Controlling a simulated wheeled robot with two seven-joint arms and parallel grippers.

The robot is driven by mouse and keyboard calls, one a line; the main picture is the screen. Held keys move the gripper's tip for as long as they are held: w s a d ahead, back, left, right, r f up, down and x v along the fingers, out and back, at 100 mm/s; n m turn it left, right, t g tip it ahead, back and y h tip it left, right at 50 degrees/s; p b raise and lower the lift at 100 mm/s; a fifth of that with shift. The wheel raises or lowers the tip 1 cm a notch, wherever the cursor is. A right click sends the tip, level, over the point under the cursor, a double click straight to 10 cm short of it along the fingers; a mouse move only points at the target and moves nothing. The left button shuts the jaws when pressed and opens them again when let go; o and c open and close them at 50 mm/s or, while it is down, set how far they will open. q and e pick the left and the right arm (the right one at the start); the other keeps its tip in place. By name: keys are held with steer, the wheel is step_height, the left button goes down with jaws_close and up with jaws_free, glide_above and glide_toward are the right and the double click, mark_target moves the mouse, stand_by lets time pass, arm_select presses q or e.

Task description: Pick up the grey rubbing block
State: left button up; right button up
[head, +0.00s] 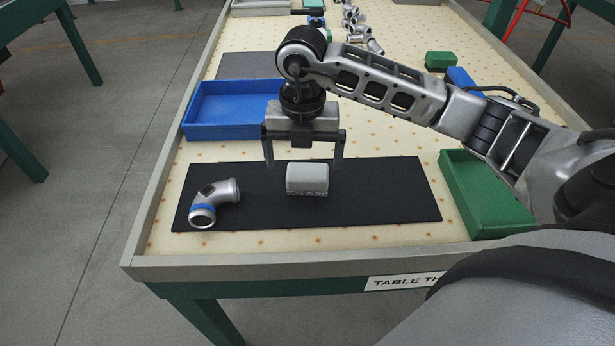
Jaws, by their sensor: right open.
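The grey rubbing block (307,178) lies on the black mat (390,195), near its middle. It is a small light grey block with rounded top edges and a rougher, speckled strip along its bottom. My right gripper (303,160) points down over the mat, at the block's far side in the picture. Its two fingers are spread wide, one to the left and one to the right of the block, and nothing is between them that I can see touching. How high the fingertips are above the mat is hard to tell. My left gripper is not in view.
A metal pipe elbow (222,193) with a blue band lies on the mat's left part. A blue tray (232,126) stands behind the mat, a green tray (484,200) to its right. Several metal fittings (362,30) lie far back. The mat right of the block is clear.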

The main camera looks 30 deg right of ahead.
mark_target(307, 170)
steer(key=f, duration=0.5)
steer(key=shift+s+d+f, duration=0.1)
steer(key=shift+s+d, duration=0.05)
steer(key=shift+d, duration=0.2)
steer(key=c, duration=1.1)
steer(key=shift+c, duration=0.2)
